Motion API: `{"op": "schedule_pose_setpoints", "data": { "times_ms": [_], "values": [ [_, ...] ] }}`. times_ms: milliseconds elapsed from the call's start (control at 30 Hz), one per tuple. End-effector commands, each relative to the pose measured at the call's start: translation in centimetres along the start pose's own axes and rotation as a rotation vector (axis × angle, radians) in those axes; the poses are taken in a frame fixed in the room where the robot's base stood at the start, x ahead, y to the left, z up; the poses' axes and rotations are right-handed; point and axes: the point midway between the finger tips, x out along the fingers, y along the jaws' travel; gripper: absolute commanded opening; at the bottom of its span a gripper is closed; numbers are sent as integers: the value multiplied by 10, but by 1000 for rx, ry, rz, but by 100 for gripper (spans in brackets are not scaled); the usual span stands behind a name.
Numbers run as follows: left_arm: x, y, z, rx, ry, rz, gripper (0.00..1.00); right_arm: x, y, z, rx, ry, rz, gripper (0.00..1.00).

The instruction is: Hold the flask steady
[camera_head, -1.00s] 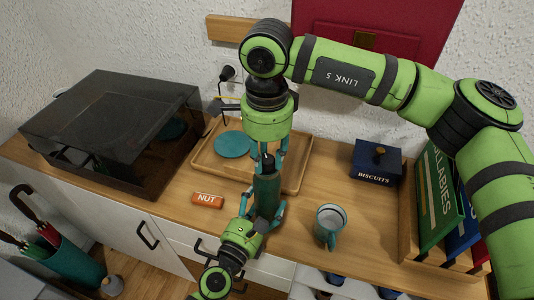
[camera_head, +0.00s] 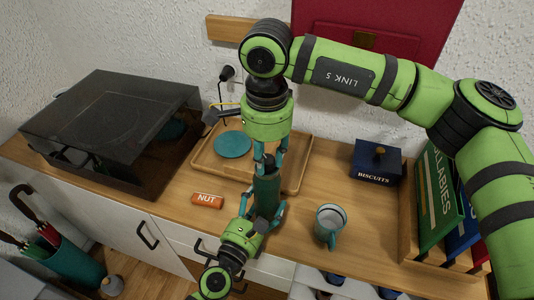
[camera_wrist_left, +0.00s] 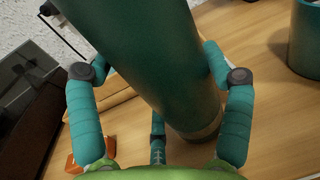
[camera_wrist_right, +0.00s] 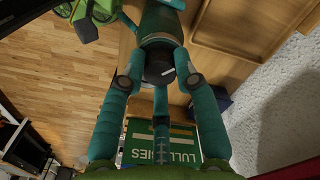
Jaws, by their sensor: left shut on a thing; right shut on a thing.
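The dark green flask (camera_head: 267,190) stands upright over the front part of the wooden counter; I cannot tell whether its base touches the wood. My right gripper (camera_head: 269,154) comes from above, shut on the flask's black cap, which shows between its fingers in the right wrist view (camera_wrist_right: 159,68). My left gripper (camera_head: 264,214) comes from the front, low down, shut around the flask's body. In the left wrist view the green body (camera_wrist_left: 150,55) fills the space between the fingers. The flask's lower part is partly hidden by the left gripper in the head view.
A wooden tray (camera_head: 205,159) with a teal disc (camera_head: 232,144) lies behind. An orange NUT bar (camera_head: 207,200) is left of the flask, a teal mug (camera_head: 329,224) right. A blue BISCUITS box (camera_head: 376,162), books (camera_head: 440,198) and a dark glossy case (camera_head: 110,115) stand farther off.

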Motion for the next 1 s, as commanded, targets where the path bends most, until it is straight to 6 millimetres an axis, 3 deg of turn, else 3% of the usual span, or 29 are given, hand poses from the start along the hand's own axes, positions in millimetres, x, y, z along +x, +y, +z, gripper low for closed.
{"op": "schedule_pose_setpoints", "data": {
  "times_ms": [33,100,533,1000],
  "values": [
    [0,0,0,-2,-1,1,21,1,1,0,-1,1,3,35],
    [0,0,0,-2,-1,1,21,1,1,0,-1,1,3,55],
    [0,0,0,-1,-1,1,21,-8,0,0,2,1,-1,55],
    [0,0,0,0,-1,1,21,-98,0,0,1,1,-1,55]
  ]
}}
